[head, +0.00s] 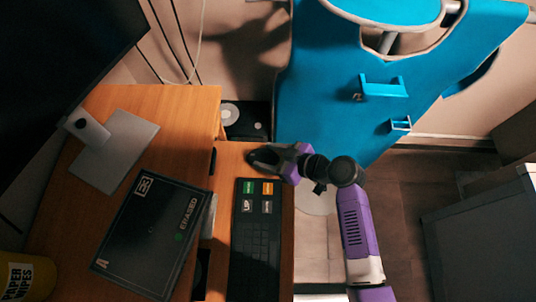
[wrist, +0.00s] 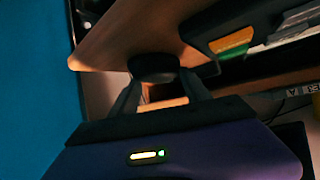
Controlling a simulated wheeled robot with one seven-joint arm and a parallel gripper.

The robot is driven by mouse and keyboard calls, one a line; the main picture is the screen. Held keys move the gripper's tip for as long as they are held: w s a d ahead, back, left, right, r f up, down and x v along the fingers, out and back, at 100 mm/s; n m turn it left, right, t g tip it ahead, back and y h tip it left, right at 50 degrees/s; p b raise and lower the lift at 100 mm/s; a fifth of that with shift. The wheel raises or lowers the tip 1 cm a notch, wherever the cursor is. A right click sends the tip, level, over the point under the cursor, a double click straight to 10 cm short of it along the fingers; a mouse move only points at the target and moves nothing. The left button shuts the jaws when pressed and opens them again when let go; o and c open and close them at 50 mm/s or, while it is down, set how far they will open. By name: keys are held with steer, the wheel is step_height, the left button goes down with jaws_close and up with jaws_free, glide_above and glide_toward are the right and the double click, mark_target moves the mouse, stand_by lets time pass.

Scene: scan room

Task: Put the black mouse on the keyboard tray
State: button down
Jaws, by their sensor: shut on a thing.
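My gripper (head: 264,158) is over the far end of the wooden keyboard tray (head: 229,162), beyond the keyboard. In the wrist view, the two dark fingers of my gripper (wrist: 157,90) are shut on the black mouse (wrist: 153,67), which shows as a dark rounded shape between them. The tray's bare wood (wrist: 108,42) lies behind the mouse there. In the head view the mouse cannot be told apart from the dark fingers. I cannot tell whether the mouse touches the tray or is just above it.
A black keyboard (head: 255,245) with coloured keys fills much of the tray. The wooden desk (head: 180,105) at left holds a dark panel (head: 150,237), a monitor stand (head: 115,150) and a paper wipes tub (head: 25,277). A blue chair-like thing (head: 330,90) stands beyond the tray.

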steer(key=shift+f, duration=0.1)
steer(key=shift+c, duration=2.4)
jaws_free()
steer(key=shift+s+d+r, duration=0.15)
steer(key=shift+d+r, duration=0.1)
steer(key=shift+d, duration=0.05)
steer(key=v, duration=1.1)
steer(key=shift+r, duration=0.15)
steer(key=shift+s, duration=0.1)
